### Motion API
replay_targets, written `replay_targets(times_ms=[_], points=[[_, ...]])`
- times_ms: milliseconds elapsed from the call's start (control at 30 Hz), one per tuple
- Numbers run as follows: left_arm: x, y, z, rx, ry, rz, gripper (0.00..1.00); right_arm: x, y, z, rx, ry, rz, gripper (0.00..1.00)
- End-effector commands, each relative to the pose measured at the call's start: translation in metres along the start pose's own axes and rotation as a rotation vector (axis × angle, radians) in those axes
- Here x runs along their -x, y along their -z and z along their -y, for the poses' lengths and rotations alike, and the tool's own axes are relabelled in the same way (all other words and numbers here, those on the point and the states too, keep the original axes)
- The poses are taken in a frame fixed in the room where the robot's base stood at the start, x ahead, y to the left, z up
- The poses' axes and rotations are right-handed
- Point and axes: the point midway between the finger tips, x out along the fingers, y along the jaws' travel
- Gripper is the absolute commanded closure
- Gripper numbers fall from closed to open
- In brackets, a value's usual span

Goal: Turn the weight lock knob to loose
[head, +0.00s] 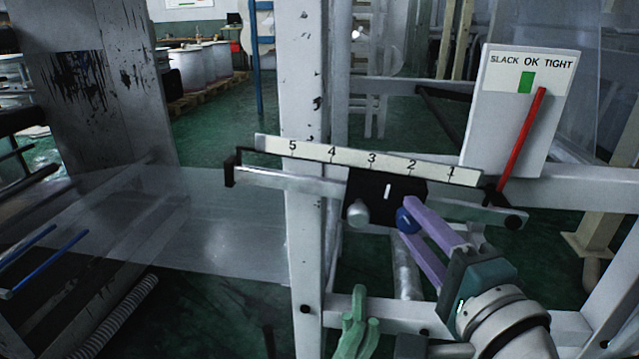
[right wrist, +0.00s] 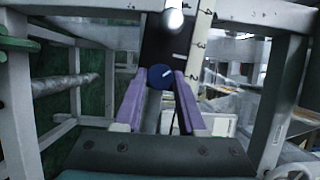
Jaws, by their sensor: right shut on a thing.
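The blue lock knob (head: 407,219) sits at the lower right of the black sliding weight (head: 385,196). In the right wrist view the blue knob (right wrist: 160,77) shows a short slanted white mark on its face. My right gripper (head: 413,215) has purple fingers, which are shut on the knob from both sides; they also flank it in the right wrist view (right wrist: 160,84). The weight's white index line lies between 3 and 2 on the numbered scale (head: 345,157). Words for loose or locked are not legible. My left gripper is not in view.
A silver knob (head: 357,213) protrudes beside the blue one. A gauge board (head: 505,130) reads SLACK OK TIGHT; its red pointer (head: 522,145) leans toward TIGHT. A green lobed part (head: 357,325) stands low in front. A grey post (head: 303,120) rises left of the weight.

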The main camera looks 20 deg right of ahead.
Motion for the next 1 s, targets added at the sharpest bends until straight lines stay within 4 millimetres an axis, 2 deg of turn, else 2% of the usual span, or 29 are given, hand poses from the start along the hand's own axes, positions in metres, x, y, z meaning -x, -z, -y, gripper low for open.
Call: replay_targets(times_ms=[500,533,800,1000], points=[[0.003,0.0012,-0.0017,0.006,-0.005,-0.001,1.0,-0.0003,-0.0002,0.0004,0.017,-0.006,0.0,1.0],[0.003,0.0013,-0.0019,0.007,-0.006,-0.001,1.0,-0.0003,-0.0002,0.0004,0.016,-0.006,0.0,0.59],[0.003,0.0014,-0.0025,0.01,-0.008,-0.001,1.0,-0.0002,-0.0001,0.0004,0.016,-0.006,0.0,0.31],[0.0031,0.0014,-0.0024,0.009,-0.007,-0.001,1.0,0.0,0.0,0.0003,0.016,-0.006,0.0,0.31]])
